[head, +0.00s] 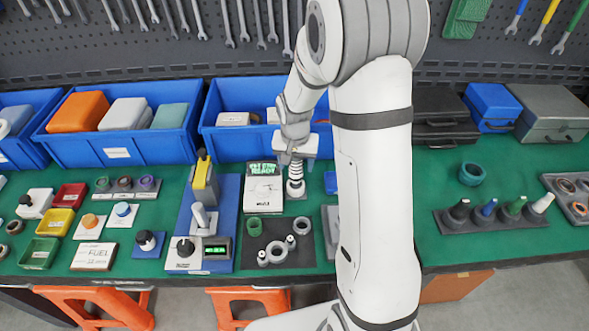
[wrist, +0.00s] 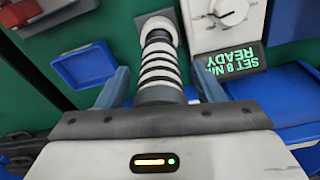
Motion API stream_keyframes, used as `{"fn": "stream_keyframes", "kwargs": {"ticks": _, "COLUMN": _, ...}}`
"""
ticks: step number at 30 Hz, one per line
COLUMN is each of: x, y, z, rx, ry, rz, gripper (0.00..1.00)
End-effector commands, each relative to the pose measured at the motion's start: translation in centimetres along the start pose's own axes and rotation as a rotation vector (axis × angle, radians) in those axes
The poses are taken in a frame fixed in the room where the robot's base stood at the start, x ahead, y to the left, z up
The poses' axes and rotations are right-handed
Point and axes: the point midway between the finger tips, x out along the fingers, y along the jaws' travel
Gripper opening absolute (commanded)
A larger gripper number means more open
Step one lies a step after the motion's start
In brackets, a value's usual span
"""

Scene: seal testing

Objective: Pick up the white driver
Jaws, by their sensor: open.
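A white driver (head: 296,187) with dark rings along its body stands upright on the green bench, right beside a white control box (head: 264,188). In the wrist view the driver (wrist: 159,62) lies between the two blue-grey fingers of my gripper (wrist: 162,84). The fingers are open, one on each side of it, with a small gap visible. In the head view my gripper (head: 296,152) is directly above the driver, and its fingers are hard to make out. The wrist view shows a dial and a green display reading "SET 8 NM READY" on the control box (wrist: 222,25).
A small blue tray (wrist: 82,65) lies beside the driver. A dark mat (head: 276,254) with rings is in front. A blue bin (head: 225,140) stands behind. A rack (head: 500,217) with several coloured-tip tools, one white, is at the right. My arm hides part of the bench.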

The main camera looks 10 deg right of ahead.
Motion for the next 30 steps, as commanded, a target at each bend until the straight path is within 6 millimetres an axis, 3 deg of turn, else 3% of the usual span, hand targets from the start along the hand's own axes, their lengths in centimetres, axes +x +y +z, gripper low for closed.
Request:
{"fn": "stream_keyframes", "kwargs": {"ticks": 4, "x": -0.02, "y": -0.02, "z": 0.01, "rx": 0.000, "ry": 0.000, "rz": 0.000, "gripper": 0.61}}
{"fn": "stream_keyframes", "kwargs": {"ticks": 23, "x": -0.06, "y": -0.09, "z": 0.02, "rx": -0.001, "ry": 0.001, "rz": -0.001, "gripper": 0.09}}
{"fn": "stream_keyframes", "kwargs": {"ticks": 30, "x": -0.25, "y": -0.14, "z": -0.06, "rx": -0.002, "ry": 0.003, "rz": -0.002, "gripper": 0.08}}
